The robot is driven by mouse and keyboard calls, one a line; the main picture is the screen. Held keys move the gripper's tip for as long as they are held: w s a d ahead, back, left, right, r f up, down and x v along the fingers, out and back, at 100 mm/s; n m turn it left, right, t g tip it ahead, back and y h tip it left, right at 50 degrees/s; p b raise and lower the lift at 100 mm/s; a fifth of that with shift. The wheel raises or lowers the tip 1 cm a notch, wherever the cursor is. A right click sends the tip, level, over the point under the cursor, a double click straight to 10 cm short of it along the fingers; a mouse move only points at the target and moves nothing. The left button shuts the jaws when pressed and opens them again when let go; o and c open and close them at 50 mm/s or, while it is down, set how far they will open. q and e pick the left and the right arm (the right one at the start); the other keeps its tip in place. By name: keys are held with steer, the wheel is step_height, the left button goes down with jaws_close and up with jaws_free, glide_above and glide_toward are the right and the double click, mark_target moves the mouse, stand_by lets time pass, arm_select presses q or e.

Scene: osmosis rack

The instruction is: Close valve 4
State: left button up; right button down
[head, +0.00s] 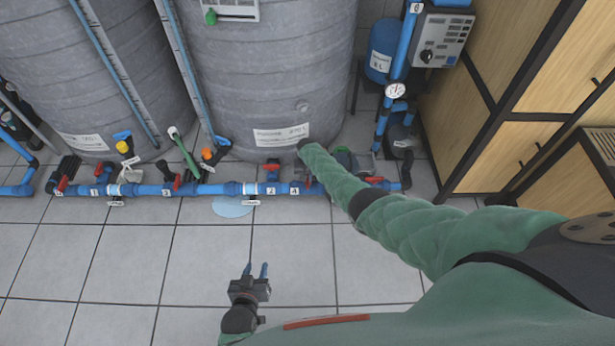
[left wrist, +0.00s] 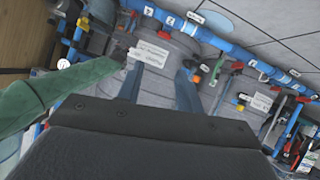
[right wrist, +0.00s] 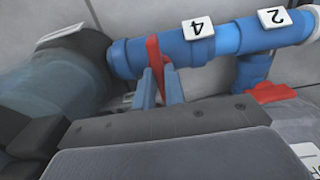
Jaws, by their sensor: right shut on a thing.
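Valve 4 is on the blue pipe near the floor, beside the white "4" label (head: 295,191). In the right wrist view, its red lever (right wrist: 153,52) rises across the pipe next to the upside-down "4" label (right wrist: 198,29). My right gripper (right wrist: 158,82) is shut on this red lever, its blue fingertips on either side. In the head view my right arm reaches down to the valve and its fingers are largely hidden. My left gripper (head: 255,270) is open and empty above the floor tiles. Its spread fingers (left wrist: 160,88) show in the left wrist view.
The blue pipe (head: 140,190) carries several other valves, including a red one (head: 272,170) by label "2" (right wrist: 273,17). Grey tanks (head: 270,85) stand behind it. A puddle (head: 232,207) lies in front. A wooden cabinet (head: 475,140) stands right. The floor (head: 130,260) front left is clear.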

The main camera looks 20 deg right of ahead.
arm_select(q)
steer(key=shift+s+f+g, duration=0.3)
steer(key=shift+s+f, duration=0.1)
steer(key=shift+f, duration=0.15)
steer(key=shift+a, duration=0.1)
arm_select(e)
steer(key=c, duration=1.5)
jaws_free()
steer(key=shift+o, duration=0.2)
steer(key=shift+r, duration=0.1)
